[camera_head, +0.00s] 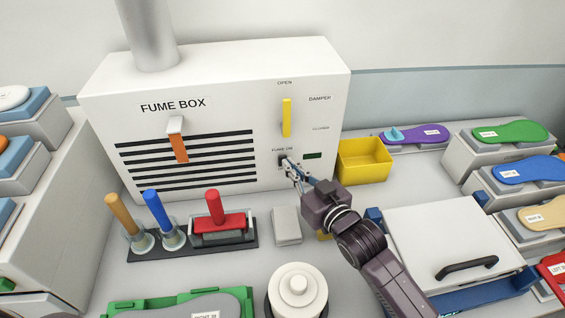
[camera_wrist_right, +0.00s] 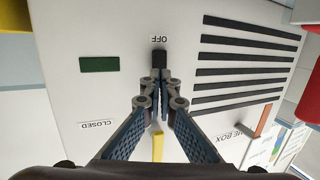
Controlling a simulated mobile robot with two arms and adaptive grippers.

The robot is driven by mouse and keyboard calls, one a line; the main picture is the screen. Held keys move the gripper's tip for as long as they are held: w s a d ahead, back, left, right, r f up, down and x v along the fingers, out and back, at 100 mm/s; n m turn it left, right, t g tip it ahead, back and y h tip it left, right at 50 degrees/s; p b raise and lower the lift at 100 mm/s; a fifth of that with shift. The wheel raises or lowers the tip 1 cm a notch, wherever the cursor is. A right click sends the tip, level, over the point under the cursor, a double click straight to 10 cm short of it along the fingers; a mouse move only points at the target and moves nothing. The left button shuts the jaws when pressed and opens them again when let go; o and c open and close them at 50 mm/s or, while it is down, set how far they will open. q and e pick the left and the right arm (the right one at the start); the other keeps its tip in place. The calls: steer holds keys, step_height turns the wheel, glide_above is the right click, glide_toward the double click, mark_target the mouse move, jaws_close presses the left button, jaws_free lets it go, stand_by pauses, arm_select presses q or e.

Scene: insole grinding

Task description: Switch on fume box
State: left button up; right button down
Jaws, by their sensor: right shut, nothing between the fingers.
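The white fume box (camera_head: 220,85) stands at the back against the wall. Its small black switch (camera_wrist_right: 159,58) sits low on the front, near an "OFF" label in the upside-down right wrist view. In the head view the switch is partly hidden by my right gripper (camera_head: 291,167), under the "FUME ON" label. My right gripper (camera_wrist_right: 159,78) is shut and empty, its tips at the switch; whether they touch it I cannot tell. A dark green display (camera_head: 313,155) beside the switch looks unlit. It also shows in the wrist view (camera_wrist_right: 98,64). My left gripper is not in view.
A yellow damper lever (camera_head: 287,118) stands near "OPEN" above the switch. A yellow bin (camera_head: 364,170) is just right of the box. A tool rack (camera_head: 185,253) and a grey block (camera_head: 286,225) stand in front. A white-lidded unit (camera_head: 440,232) is at the right.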

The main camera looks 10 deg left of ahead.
steer(key=shift+w+a+f, duration=0.1)
steer(key=shift+w+a, duration=0.4)
stand_by(0.6)
steer(key=p+v, duration=0.6)
steer(key=v, duration=0.5)
stand_by(0.5)
stand_by(0.5)
